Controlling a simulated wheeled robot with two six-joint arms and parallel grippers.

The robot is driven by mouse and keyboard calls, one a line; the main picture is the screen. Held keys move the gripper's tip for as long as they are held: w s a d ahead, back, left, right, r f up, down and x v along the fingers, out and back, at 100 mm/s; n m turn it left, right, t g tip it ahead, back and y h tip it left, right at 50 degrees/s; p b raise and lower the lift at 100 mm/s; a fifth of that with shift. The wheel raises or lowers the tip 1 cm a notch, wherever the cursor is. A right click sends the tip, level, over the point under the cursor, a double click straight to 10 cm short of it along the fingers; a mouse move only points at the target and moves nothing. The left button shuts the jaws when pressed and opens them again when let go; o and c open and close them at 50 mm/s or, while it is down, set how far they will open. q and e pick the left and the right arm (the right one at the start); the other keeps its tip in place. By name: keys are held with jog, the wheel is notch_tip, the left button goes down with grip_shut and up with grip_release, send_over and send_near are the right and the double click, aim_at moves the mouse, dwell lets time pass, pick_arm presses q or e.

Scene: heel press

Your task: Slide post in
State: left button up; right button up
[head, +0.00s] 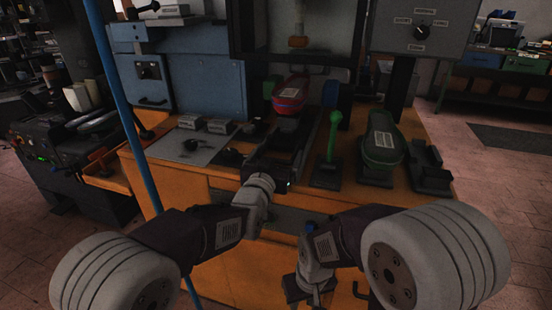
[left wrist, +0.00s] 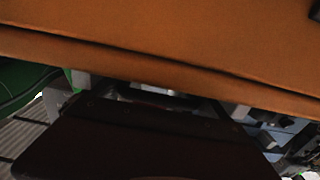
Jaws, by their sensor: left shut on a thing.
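A red shoe (head: 291,94) with a pale label sits beneath the press head (head: 298,41), toe end raised. Below and in front of it, a dark slide rail (head: 313,135) runs toward the table's front edge; the post under the shoe is largely hidden. My left gripper (head: 283,163) is at the near end of this slide, shut on a dark part there, likely its handle; the gripper body hides most of it. The left wrist view is dark and shows the grip poorly. My right gripper (head: 310,287) hangs low before the table, apart from the slide; its jaws are unclear.
A green lever (head: 333,135) stands right of the slide. A green shoe (head: 383,142) on a dark stand and a black holder (head: 430,170) are farther right. A grey plate (head: 190,146) with small parts lies left. A blue pole (head: 125,100) crosses the left side.

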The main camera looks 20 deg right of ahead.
pick_arm(q)
jog(key=shift+s+a, duration=0.15)
jog(key=shift+s, duration=0.25)
jog(key=o, duration=1.7)
jog(key=shift+w, duration=0.1)
jog(key=shift+o, duration=0.2)
jog(key=v, duration=0.9)
jog(key=shift+p, duration=0.3)
